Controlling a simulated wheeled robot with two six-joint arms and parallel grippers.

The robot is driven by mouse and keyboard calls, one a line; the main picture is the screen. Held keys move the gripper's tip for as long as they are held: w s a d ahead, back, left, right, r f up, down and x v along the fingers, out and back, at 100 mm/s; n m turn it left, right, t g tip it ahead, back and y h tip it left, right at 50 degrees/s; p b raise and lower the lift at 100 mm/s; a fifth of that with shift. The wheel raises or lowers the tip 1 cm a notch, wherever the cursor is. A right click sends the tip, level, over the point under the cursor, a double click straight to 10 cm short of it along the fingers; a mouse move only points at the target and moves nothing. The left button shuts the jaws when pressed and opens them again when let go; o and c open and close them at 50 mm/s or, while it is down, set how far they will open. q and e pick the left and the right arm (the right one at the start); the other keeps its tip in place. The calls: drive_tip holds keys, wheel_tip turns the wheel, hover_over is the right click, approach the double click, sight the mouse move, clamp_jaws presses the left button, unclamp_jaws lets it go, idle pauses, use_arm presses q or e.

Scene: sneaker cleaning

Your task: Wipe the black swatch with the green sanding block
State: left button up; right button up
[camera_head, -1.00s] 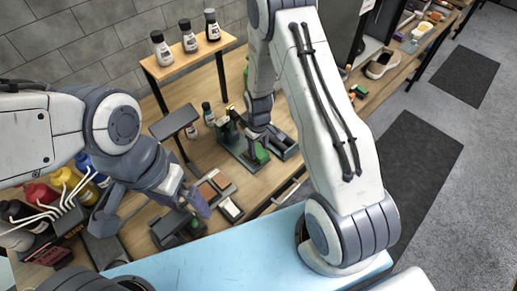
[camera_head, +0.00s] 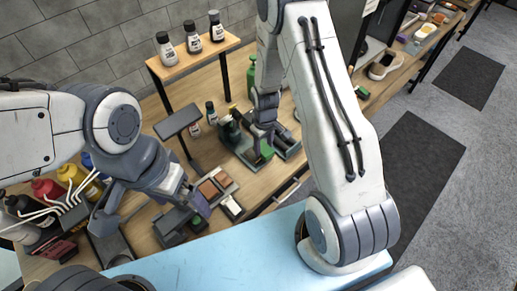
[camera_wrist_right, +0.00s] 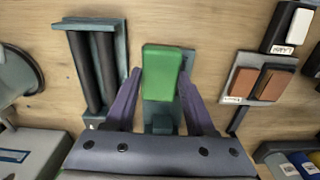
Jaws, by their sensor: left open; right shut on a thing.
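The green sanding block (camera_wrist_right: 163,72) is between the fingers of my right gripper (camera_wrist_right: 161,85), which is shut on it. In the head view the block (camera_head: 266,150) shows as a small green patch below my right gripper. A grey-green stand lies under it; whether they touch is unclear. A swatch board (camera_wrist_right: 250,78) with two brown swatches lies to the right in the wrist view; it also shows in the head view (camera_head: 214,186). I cannot make out the black swatch with certainty. My left gripper (camera_head: 191,203) is open beside the board, its fingers partly hidden.
A dark double-roller rack (camera_wrist_right: 96,70) stands left of the block. A white swatch in a black holder (camera_wrist_right: 291,26) lies beyond the board. Several paint bottles (camera_head: 62,183) crowd the bench's left end. A raised shelf (camera_head: 193,60) holds bottles at the back.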

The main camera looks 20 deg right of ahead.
drive_tip(key=shift+w+a+r+p, duration=0.15)
drive_tip(key=shift+a+r+p, duration=0.4)
drive_tip(key=shift+a+r, duration=0.55)
drive_tip(key=shift+d+r+p, duration=0.1)
drive_tip(key=shift+r+p, duration=0.5)
drive_tip(key=shift+r, duration=0.05)
drive_tip(key=shift+r+p, duration=0.55)
drive_tip(key=shift+r, duration=0.25)
use_arm(q)
drive_tip(key=shift+s+a+r, duration=0.1)
drive_tip(key=shift+a+r, duration=0.05)
drive_tip(key=shift+r, duration=1)
drive_tip(key=shift+a+r, duration=0.1)
drive_tip(key=shift+r, duration=1)
use_arm(e)
drive_tip(key=shift+r, duration=0.35)
